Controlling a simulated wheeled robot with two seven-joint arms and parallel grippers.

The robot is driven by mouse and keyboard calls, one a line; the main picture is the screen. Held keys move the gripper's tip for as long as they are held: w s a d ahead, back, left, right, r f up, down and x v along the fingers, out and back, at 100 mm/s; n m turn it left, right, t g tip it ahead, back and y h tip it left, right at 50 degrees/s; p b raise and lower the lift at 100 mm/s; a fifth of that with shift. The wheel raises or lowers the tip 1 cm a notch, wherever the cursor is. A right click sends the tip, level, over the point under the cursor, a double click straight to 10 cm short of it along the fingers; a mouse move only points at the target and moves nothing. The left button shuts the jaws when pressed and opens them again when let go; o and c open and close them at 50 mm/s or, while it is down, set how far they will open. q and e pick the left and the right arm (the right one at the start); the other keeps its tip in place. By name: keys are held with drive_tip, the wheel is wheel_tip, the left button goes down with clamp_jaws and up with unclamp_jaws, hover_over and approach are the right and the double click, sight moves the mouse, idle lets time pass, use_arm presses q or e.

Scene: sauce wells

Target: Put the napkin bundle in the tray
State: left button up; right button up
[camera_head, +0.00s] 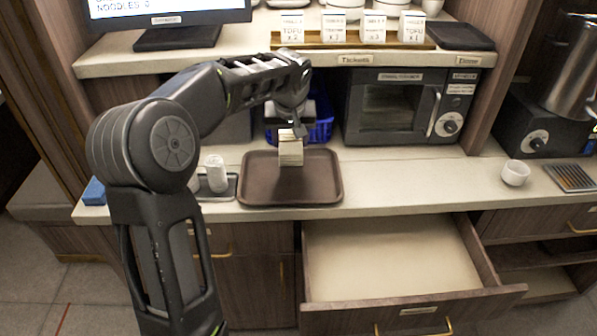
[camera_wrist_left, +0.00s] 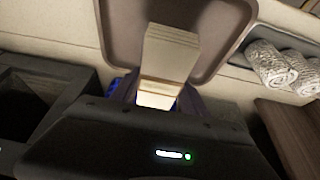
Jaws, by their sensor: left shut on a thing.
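The napkin bundle (camera_head: 291,150) is a pale stack held over the brown tray (camera_head: 255,190) on the counter. My left gripper (camera_head: 289,132) comes down from above and is shut on the bundle. In the left wrist view the bundle (camera_wrist_left: 170,55) hangs out from the gripper, with the tray (camera_wrist_left: 225,20) behind it. I cannot tell whether the bundle's lower end touches the tray. The gripper's fingers are mostly hidden. My right gripper is not in view.
Rolled white towels (camera_head: 216,174) lie on a small dark tray at left. A blue bin (camera_head: 322,122) and a microwave (camera_head: 395,105) stand behind. A white cup (camera_head: 515,172) is at right. An open, empty drawer (camera_head: 390,255) juts out below the counter.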

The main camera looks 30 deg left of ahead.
sight(290, 149)
use_arm(q)
drive_tip(key=shift+s+r, duration=0.15)
drive_tip(key=shift+s, duration=0.2)
drive_tip(key=shift+w+f+p, duration=0.15)
drive_tip(key=shift+f+p, duration=0.15)
drive_tip(key=shift+f, duration=2.3)
drive_tip(key=shift+f+p, duration=0.35)
drive_tip(key=shift+f, duration=2.1)
drive_tip(key=shift+f, duration=0.15)
drive_tip(key=o, duration=1.4)
drive_tip(key=b+v, duration=0.1)
drive_tip(key=v, duration=1.1)
